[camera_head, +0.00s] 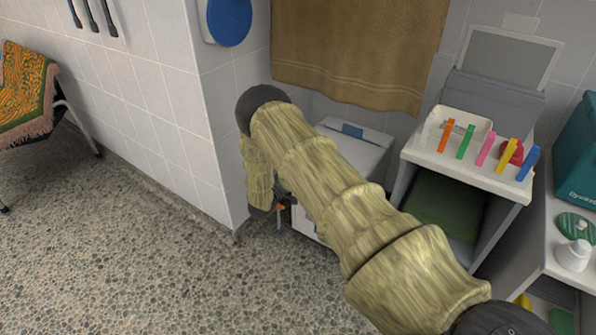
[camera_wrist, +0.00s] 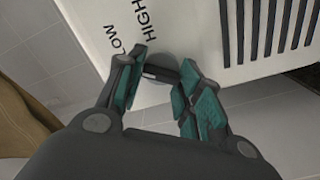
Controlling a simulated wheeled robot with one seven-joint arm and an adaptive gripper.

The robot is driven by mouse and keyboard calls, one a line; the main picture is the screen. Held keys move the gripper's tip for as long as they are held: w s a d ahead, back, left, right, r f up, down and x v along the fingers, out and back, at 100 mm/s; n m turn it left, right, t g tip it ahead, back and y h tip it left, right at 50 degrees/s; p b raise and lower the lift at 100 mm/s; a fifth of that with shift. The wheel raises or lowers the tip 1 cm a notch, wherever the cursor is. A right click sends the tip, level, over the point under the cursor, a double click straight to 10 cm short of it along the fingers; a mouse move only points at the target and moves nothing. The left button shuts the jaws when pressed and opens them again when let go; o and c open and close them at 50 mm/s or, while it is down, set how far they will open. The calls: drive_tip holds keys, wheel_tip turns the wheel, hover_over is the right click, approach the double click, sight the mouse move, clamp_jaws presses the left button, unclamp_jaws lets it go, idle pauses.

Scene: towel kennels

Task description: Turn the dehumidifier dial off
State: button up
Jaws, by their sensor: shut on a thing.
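The dehumidifier (camera_head: 368,150) is a white box standing on the floor in the corner, partly hidden behind my arm. In the wrist view its white front panel (camera_wrist: 95,30) shows the printed words HIGH and LOW and a row of dark vent slots. The grey round dial (camera_wrist: 164,60) with a dark bar sits between my fingertips. My gripper (camera_wrist: 158,72) is shut on the dial, with green pads on both sides of it. The dial is hidden in the head view, and I cannot tell which mark it points at.
A brown towel (camera_head: 350,50) hangs above the dehumidifier. To the right a white shelf unit (camera_head: 460,165) bears a tray (camera_head: 455,122) and several coloured clips. A wall corner (camera_head: 215,130) stands close left of my arm.

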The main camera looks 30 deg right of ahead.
drive_tip(key=n, duration=0.7)
drive_tip(key=shift+w+a+f, duration=0.1)
drive_tip(key=shift+w+a, duration=0.05)
drive_tip(key=shift+a, duration=0.05)
idle(0.5)
drive_tip(key=o, duration=1)
drive_tip(key=shift+d, duration=0.1)
drive_tip(key=v, duration=1.2)
drive_tip(key=shift+f, duration=0.1)
